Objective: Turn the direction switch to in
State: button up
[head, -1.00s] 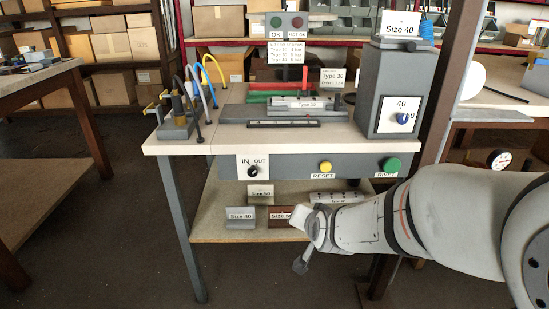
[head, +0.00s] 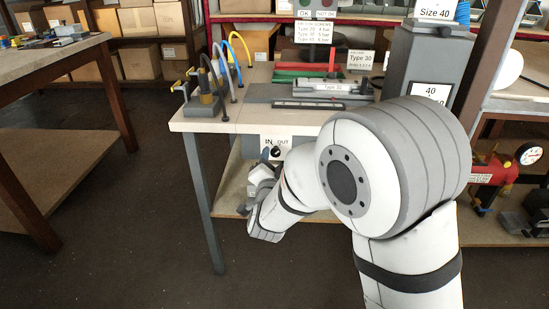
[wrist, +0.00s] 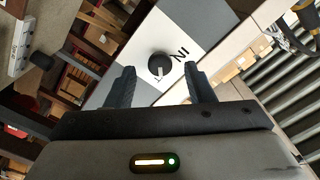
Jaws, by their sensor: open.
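The direction switch is a round black knob with a pale mark (wrist: 159,65) on a white plate (wrist: 178,38). The word IN shows beside it in the wrist view; OUT is mostly hidden there. The pale mark lies on the knob's lower side in that view; I cannot tell surely which word it points at. In the head view the knob (head: 277,152) sits below IN and OUT on the bench front. My gripper (wrist: 157,69) is open, its dark fingers either side of the knob in the wrist view. I cannot tell whether they touch it. In the head view my gripper (head: 266,163) is close to the plate.
The bench top (head: 205,125) carries hoses and a fixture above the switch. A grey box (head: 428,65) stands at the bench's right. My arm covers the RESET and right-hand buttons. Another table (head: 50,75) stands left, with open floor between.

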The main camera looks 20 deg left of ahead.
aim_at(276, 151)
jog(key=shift+x, duration=1.3)
jog(key=c, duration=0.9)
jog(key=shift+a, duration=0.2)
jog(key=shift+c, duration=0.4)
jog(key=shift+d, duration=0.15)
